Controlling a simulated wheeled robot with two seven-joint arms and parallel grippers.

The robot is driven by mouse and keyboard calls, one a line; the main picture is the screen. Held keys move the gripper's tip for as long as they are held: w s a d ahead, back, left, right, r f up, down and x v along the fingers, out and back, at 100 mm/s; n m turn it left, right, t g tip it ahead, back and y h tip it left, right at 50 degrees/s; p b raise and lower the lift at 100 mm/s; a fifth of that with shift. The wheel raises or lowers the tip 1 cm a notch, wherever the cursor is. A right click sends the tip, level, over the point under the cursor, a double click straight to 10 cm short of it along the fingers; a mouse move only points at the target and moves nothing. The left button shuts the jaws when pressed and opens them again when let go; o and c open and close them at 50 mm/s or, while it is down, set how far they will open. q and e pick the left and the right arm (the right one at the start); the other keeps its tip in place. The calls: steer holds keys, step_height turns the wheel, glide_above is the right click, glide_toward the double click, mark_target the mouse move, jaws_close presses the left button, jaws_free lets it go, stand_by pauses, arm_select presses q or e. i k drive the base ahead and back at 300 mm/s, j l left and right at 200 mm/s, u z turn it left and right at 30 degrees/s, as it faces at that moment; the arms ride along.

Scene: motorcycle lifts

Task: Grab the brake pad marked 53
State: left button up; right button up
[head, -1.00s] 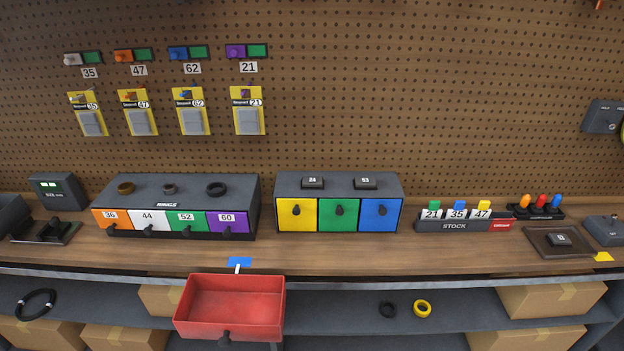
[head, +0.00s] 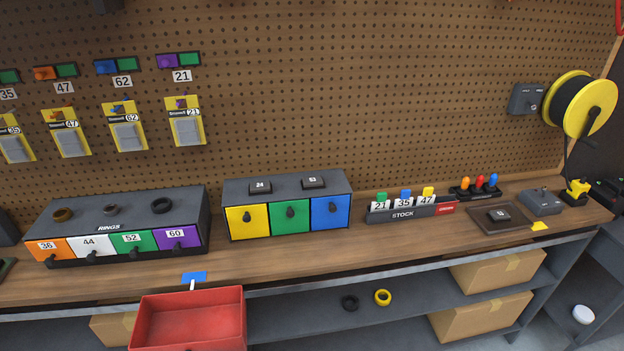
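The brake pad marked 53 (head: 313,182) is a small dark block with a white label. It lies on top of the grey cabinet (head: 232,188) with yellow, green and blue drawers, towards the right of its top. A similar dark pad marked 24 (head: 260,187) lies to its left on the same cabinet, apart from it. Another dark pad lies on a brown tray (head: 519,225) at the right of the bench; its label is too small to read surely. Neither of my grippers shows in the head view.
A rings cabinet (head: 108,227) stands to the left and a stock card holder (head: 403,215) to the right. An open red bin (head: 190,318) juts out below the bench edge. Bare wooden bench (head: 330,250) lies in front of the drawers. A yellow reel (head: 580,104) hangs at the right.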

mark_target(307, 182)
steer(key=i+l+u, duration=0.15)
steer(key=l+u, duration=0.65)
steer(key=i+l+u, duration=0.1)
steer(key=l+u, duration=0.3)
